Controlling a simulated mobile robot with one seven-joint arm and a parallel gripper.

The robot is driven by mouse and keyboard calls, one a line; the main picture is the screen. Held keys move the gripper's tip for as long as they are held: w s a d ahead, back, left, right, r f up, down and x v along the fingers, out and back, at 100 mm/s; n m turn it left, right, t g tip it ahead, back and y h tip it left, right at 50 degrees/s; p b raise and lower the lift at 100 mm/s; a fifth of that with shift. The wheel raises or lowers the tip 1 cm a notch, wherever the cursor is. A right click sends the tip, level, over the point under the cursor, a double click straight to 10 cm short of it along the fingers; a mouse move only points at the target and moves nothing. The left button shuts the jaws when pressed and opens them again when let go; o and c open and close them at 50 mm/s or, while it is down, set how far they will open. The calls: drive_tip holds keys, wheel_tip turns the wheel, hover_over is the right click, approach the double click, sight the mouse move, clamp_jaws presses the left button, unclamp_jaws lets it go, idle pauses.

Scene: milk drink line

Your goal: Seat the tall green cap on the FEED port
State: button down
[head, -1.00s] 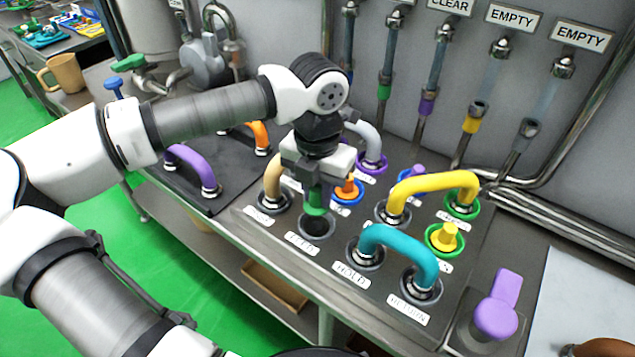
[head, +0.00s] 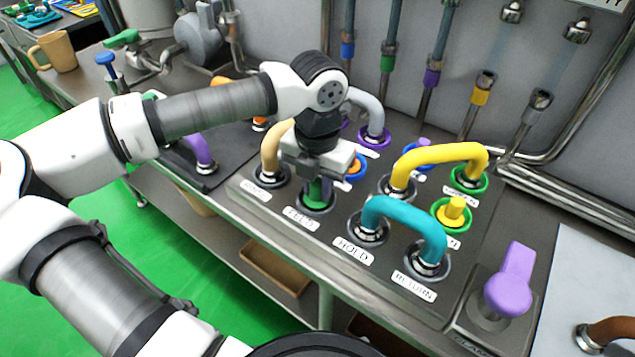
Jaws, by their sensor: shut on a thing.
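My gripper (head: 316,180) points down over the FEED port (head: 318,207) and is shut on the tall green cap (head: 316,191). The cap is upright, with its lower end at or inside the port's dark ring. The fingers hide much of the cap, so I cannot tell whether it is fully down. The FEED label (head: 301,219) lies just in front of the port.
A tan bent pipe (head: 275,147) stands close left of my gripper. A teal bent pipe (head: 405,222) joins HOLD and RETURN to the right, with a yellow one (head: 438,158) behind it. A purple lever (head: 511,282) stands at the right.

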drive_tip(key=c, duration=1.2)
unclamp_jaws()
drive_tip(key=shift+o, duration=0.2)
drive_tip(key=shift+r, duration=0.1)
wheel_tip(320, 180, up, 14)
drive_tip(key=b, duration=0.1)
drive_tip(key=shift+b, duration=0.35)
